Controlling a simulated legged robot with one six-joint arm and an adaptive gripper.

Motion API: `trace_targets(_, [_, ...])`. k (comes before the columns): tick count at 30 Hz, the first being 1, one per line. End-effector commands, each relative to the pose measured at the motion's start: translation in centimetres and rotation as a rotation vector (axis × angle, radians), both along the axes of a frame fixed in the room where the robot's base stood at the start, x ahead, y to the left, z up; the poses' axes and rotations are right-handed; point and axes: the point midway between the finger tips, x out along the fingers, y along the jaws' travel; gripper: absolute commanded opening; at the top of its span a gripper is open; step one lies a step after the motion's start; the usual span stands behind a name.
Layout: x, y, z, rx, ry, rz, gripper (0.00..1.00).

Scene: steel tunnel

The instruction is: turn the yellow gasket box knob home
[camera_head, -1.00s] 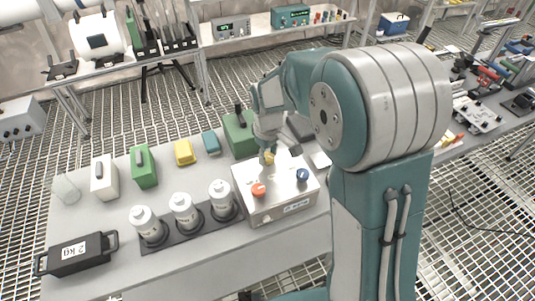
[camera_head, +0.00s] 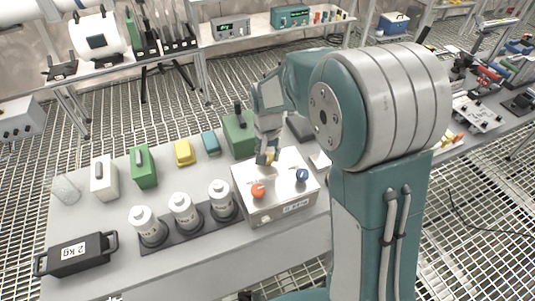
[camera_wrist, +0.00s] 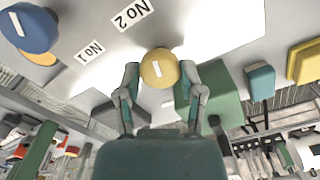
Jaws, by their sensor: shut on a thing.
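The yellow knob (camera_wrist: 159,68) with a white pointer line stands on the top of the silver box (camera_head: 277,208). In the wrist view it sits between the two fingertips of my gripper (camera_wrist: 159,78), which is shut on it. In the wrist view the pointer line runs nearly up and down the picture. In the head view my gripper (camera_head: 266,157) hides most of the yellow knob. An orange-red knob (camera_head: 258,190) and a blue knob (camera_head: 302,175) stand on the same box top. The blue knob also shows in the wrist view (camera_wrist: 32,30), near labels "No 1" and "No 2".
Three white canisters (camera_head: 183,211) stand in a dark rack left of the box. A green box (camera_head: 239,134) stands behind it, close to my gripper. Smaller yellow (camera_head: 184,152) and teal (camera_head: 211,143) blocks lie farther left. A black 2 kg weight (camera_head: 76,253) lies at front left.

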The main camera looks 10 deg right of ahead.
Motion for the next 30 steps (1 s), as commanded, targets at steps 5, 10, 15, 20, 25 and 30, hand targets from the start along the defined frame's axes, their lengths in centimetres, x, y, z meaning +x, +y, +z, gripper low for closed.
trace_targets(5, [-0.16,0.06,-0.26,0.0,0.006,-0.164,0.03])
trace_targets(10, [-0.18,0.07,-0.26,0.0,0.007,-0.302,0.03])
trace_targets(15, [-0.19,0.09,-0.27,-0.001,0.007,-0.411,0.03])
trace_targets(20, [-0.19,0.1,-0.27,-0.001,0.007,-0.482,0.03])
trace_targets(25, [-0.19,0.1,-0.28,-0.001,0.007,-0.523,0.03])
trace_targets(30, [-0.2,0.1,-0.28,0.0,0.008,-0.539,0.03])
